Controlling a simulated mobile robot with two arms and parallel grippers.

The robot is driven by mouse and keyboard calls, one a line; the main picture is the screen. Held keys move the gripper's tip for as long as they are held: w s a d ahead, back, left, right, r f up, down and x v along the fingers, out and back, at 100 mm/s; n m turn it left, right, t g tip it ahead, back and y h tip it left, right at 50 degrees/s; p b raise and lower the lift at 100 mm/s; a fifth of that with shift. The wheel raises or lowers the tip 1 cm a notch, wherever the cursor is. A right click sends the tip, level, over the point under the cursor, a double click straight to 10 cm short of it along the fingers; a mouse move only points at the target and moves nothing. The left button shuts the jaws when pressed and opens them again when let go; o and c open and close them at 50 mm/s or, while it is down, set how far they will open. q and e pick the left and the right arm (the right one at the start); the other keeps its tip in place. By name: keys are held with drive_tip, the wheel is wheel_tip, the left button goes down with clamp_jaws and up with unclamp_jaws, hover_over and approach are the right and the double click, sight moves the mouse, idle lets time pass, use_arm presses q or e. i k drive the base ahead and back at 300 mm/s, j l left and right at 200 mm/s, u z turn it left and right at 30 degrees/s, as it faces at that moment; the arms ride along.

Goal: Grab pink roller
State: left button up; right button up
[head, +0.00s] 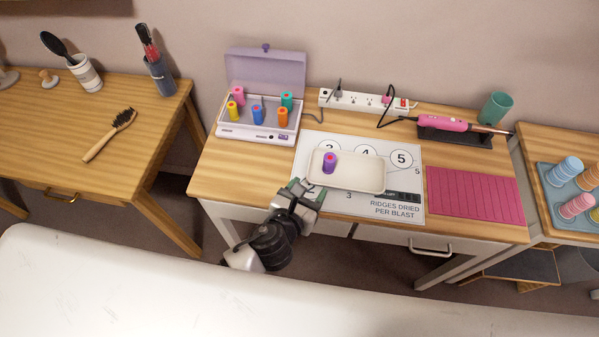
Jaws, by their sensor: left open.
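A small pink roller (238,92) stands at the back left of the open lilac roller case (254,133), with yellow, blue, orange and teal rollers. A larger pink roller (576,206) lies on the blue tray (556,192) at the right edge. A purple roller (329,163) with a red end stands in the white tray (361,178). My left gripper (308,189) is open and empty by the tray's front left corner, apart from both pink rollers. My right gripper is out of view.
A numbered sheet (405,207) lies under the white tray. A pink ridged mat (474,194), a pink hot tool (443,124) on a dark rest, a power strip (362,102) with cords and a green cup (495,109) are near. Bare wood (235,179) lies before the case.

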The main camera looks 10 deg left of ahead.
sight(238, 91)
drive_tip(key=i+j+z, duration=0.15)
drive_tip(key=j, duration=0.2)
drive_tip(key=i+j+z, duration=0.15)
drive_tip(key=j, duration=0.2)
drive_tip(key=i+j+z, duration=0.2)
drive_tip(key=j, duration=0.2)
